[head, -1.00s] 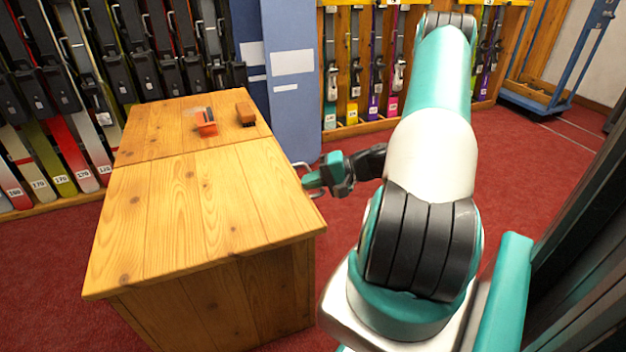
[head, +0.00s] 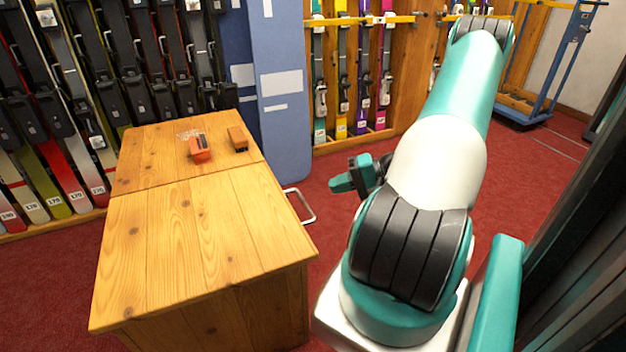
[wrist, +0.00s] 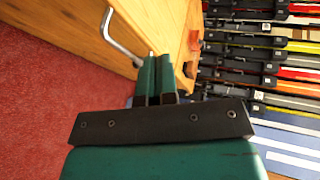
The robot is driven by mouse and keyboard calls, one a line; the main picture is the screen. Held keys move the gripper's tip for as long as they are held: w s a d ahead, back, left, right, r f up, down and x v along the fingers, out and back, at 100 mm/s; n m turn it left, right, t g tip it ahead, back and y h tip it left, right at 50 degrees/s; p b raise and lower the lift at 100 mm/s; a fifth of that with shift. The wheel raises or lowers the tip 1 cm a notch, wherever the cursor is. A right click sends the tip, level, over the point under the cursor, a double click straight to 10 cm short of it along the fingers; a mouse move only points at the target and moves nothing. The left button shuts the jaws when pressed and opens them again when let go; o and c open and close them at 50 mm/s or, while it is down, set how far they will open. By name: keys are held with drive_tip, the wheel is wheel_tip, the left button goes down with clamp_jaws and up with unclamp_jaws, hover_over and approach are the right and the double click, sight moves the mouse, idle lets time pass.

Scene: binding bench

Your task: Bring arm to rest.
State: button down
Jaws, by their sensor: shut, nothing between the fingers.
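My gripper (head: 343,183) is to the right of the wooden bench (head: 202,232) in the head view, apart from it and over the red floor. Its teal fingers also show in the wrist view (wrist: 157,72), shut together with nothing between them. My teal and white arm rises beside it, folded on its base. In the wrist view the bench's side (wrist: 75,20) and a metal bar handle (wrist: 118,38) lie beyond the fingers.
An orange tool (head: 200,148) and a brown block (head: 238,139) lie at the bench's far end. Ski racks (head: 110,90) and a blue panel (head: 283,90) stand behind. A blue trolley (head: 545,105) is at the back right. Red floor between bench and arm is clear.

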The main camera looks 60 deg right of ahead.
drive_tip(key=shift+s+d, duration=0.1)
drive_tip(key=shift+s, duration=0.05)
drive_tip(key=w+a+r+n+g, duration=0.3)
drive_tip(key=a+r, duration=0.1)
drive_tip(key=a, duration=0.3)
drive_tip(key=w+a+r+n+g+y, duration=0.1)
drive_tip(key=w+a+r+n+g, duration=0.25)
drive_tip(key=a, duration=0.35)
drive_tip(key=w+a+r+n+g, duration=0.3)
drive_tip(key=a+r, duration=0.1)
drive_tip(key=a, duration=0.3)
drive_tip(key=s+a+r+n+g+h, duration=0.1)
drive_tip(key=s+a+r+n, duration=0.2)
drive_tip(key=s+a, duration=0.3)
drive_tip(key=s+a+r+n+h, duration=0.2)
drive_tip(key=s+a+r+n, duration=0.15)
drive_tip(key=a, duration=0.35)
drive_tip(key=s+a+r+n+g+h, duration=0.1)
drive_tip(key=s+a+r+n, duration=0.2)
drive_tip(key=s+a, duration=0.3)
wheel_tip(320, 180, up, 30)
drive_tip(key=p, duration=3)
drive_tip(key=shift+w+a+r+p, duration=0.15)
drive_tip(key=shift+w+a+p, duration=0.15)
drive_tip(key=shift+a, duration=0.05)
